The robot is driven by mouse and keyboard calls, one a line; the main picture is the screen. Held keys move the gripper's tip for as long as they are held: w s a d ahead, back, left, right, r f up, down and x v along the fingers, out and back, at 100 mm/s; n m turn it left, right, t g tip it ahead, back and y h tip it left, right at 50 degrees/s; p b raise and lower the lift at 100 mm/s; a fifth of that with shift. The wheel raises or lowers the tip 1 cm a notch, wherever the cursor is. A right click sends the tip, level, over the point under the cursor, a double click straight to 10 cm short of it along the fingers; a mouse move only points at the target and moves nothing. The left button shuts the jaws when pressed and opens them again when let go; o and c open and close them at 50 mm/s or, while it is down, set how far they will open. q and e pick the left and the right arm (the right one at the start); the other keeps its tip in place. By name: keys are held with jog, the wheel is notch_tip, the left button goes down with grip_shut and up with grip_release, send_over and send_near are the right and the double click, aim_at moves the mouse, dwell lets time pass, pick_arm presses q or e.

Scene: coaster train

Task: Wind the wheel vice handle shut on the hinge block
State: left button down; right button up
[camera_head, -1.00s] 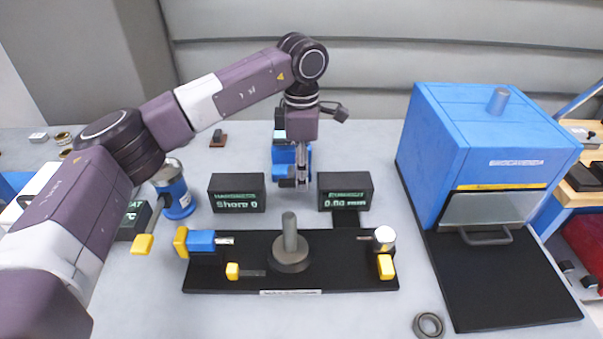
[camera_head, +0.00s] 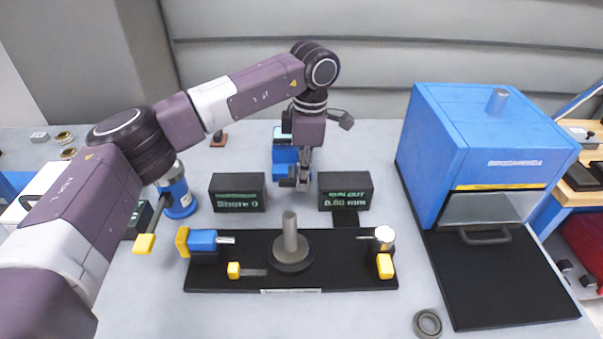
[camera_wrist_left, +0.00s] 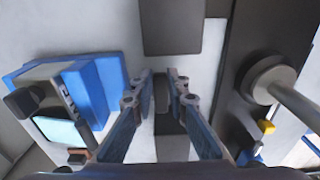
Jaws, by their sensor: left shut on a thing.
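My left gripper (camera_head: 303,182) hangs pointing down behind the black fixture, between two dark display boxes. Its fingers are shut on a small dark grey piece (camera_wrist_left: 162,92), which sits between the fingertips in the left wrist view; the fingers hide much of it. The black fixture (camera_head: 340,285) carries an upright grey spindle (camera_head: 290,232) on a round base. A blue cylinder with a yellow end (camera_head: 201,241) lies on its left, and a yellow-ended part (camera_head: 385,265) is at its right. I cannot tell which part is the vice handle or the hinge block. My right gripper is not in view.
The display boxes (camera_head: 237,192) and (camera_head: 345,190) flank my gripper. A blue device with a screen (camera_head: 284,155) stands close behind it. A blue oven-like box (camera_head: 470,150) is at right. A metal ring (camera_head: 428,323) lies in front. Pale table is free between fixture and box.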

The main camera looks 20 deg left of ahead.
pick_arm(q)
jog(key=y, duration=0.2)
jog(key=shift+d+f+g+y+p, duration=0.3)
jog(key=shift+d+g, duration=0.05)
jog(key=shift+g, duration=0.05)
jog(key=shift+w+f+g+y, duration=0.1)
jog(key=shift+f+g+y, duration=0.25)
jog(key=shift+y, duration=0.65)
jog(key=c, duration=1.9)
grip_release()
jog(key=v, duration=0.7)
jog(key=shift+d+r, duration=0.15)
jog(key=shift+r, duration=0.05)
